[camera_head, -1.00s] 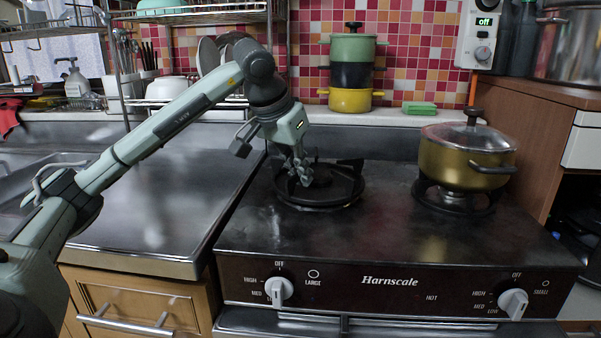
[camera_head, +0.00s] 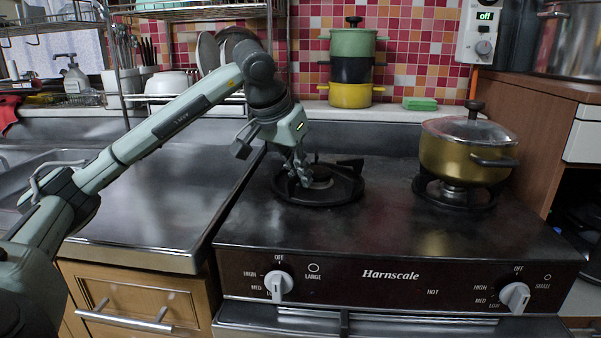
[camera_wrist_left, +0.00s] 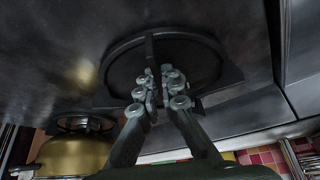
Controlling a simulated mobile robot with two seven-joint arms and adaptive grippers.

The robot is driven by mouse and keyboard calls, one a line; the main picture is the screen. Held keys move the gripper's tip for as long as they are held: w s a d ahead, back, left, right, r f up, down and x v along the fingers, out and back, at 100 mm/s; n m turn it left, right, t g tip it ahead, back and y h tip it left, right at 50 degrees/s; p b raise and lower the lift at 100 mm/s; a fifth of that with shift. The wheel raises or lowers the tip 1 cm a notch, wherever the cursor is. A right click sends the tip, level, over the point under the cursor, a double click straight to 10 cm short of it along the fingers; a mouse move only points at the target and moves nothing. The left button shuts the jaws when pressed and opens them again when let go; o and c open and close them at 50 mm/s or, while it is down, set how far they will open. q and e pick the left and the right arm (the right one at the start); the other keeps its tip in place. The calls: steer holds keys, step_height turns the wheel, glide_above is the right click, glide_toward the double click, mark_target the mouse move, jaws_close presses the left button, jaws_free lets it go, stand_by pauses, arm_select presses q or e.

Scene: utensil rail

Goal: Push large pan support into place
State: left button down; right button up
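The large pan support (camera_head: 345,198) is a black ring with prongs. It lies around the left burner of the stove, whose round cap (camera_head: 320,183) shows inside the ring. My left gripper (camera_head: 303,178) is down at the left inner part of the ring. In the left wrist view, the pan support (camera_wrist_left: 215,58) is seen close up, and the left gripper's fingertips (camera_wrist_left: 158,80) are brought together beside one prong. They seem to touch it; I cannot tell if it is between them. Whether the ring is fully seated cannot be told. My right gripper is not in view.
A gold pot (camera_head: 467,155) with a glass lid stands on the right burner. Stacked pots (camera_head: 351,72) and a green sponge (camera_head: 420,103) sit on the ledge behind. Stove knobs (camera_head: 279,286) are at the front. The sink counter (camera_head: 160,200) to the left is clear.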

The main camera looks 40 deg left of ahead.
arm_select(q)
steer(key=shift+f, duration=0.15)
steer(key=c, duration=1.6)
jaws_free()
steer(key=shift+c, duration=0.2)
steer(key=v, duration=1.2)
steer(key=shift+d, duration=0.1)
